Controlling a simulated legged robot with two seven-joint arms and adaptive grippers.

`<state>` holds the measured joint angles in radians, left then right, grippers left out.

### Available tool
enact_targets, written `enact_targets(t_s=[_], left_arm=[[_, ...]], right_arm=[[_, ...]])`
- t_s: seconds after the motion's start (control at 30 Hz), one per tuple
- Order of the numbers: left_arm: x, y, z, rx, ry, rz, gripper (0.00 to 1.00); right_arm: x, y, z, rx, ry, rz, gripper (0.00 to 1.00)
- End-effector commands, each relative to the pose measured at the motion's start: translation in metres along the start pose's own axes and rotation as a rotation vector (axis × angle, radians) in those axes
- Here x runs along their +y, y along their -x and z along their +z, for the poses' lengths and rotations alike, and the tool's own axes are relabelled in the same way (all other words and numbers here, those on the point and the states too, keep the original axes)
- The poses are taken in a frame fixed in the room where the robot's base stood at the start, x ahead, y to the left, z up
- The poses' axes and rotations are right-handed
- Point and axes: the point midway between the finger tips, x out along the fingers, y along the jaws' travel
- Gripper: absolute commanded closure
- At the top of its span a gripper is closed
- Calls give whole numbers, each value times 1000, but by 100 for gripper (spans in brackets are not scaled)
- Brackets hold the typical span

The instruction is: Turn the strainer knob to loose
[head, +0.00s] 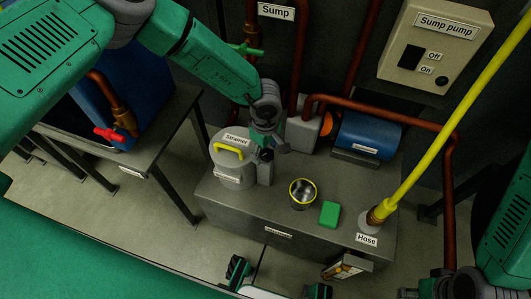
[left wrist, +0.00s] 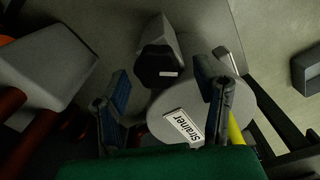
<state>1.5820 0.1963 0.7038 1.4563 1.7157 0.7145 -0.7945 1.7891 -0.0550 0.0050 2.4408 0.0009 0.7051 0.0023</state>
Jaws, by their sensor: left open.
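The strainer (head: 229,168) is a grey round canister with a yellow handle on its lid, standing on the left part of the grey bench. The strainer knob (head: 266,155) is a dark cap on a grey post beside the canister. In the left wrist view, the knob (left wrist: 160,70) shows a black face with a small white mark. My left gripper (head: 270,138) is open just above the knob. In the left wrist view, its two fingers stand apart on either side of the knob's line, and I see no clear contact. My right gripper is not clearly visible.
A steel cup with a yellow rim (head: 303,193) and a green block (head: 329,214) stand right of the strainer. A grey pump housing (head: 303,133) and blue motor (head: 368,138) are behind. A yellow hose (head: 440,130) rises at the right. The bench (head: 240,212) is clear in front.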

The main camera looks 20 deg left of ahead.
Motion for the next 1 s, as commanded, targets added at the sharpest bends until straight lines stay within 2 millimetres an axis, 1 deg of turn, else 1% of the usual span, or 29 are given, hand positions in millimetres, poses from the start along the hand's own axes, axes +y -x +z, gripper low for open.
enact_targets(t_s=[0.03,0.13,0.43,0.47,0.5,0.57,0.6,0.83,1.0], left_arm=[[0,-5,0,1,0,0,44],[0,-10,1,2,0,0,44],[0,-11,0,0,0,1,44],[0,-11,0,0,0,1,55],[0,-11,-1,-1,1,1,69],[0,-11,-1,-1,1,1,90],[0,-11,-1,-1,1,2,94],[1,-11,-2,4,11,1,93],[1,-11,-3,5,65,1,93]], right_arm=[[0,-1,0,0,0,0,60],[0,-2,0,0,0,0,60],[0,-2,0,0,-1,0,60],[0,-2,0,0,-1,0,60],[0,-2,0,0,-1,0,60],[0,-2,0,0,-1,0,60],[0,-2,0,0,-1,0,60],[0,-1,0,0,0,0,60],[0,0,0,0,0,0,60]])
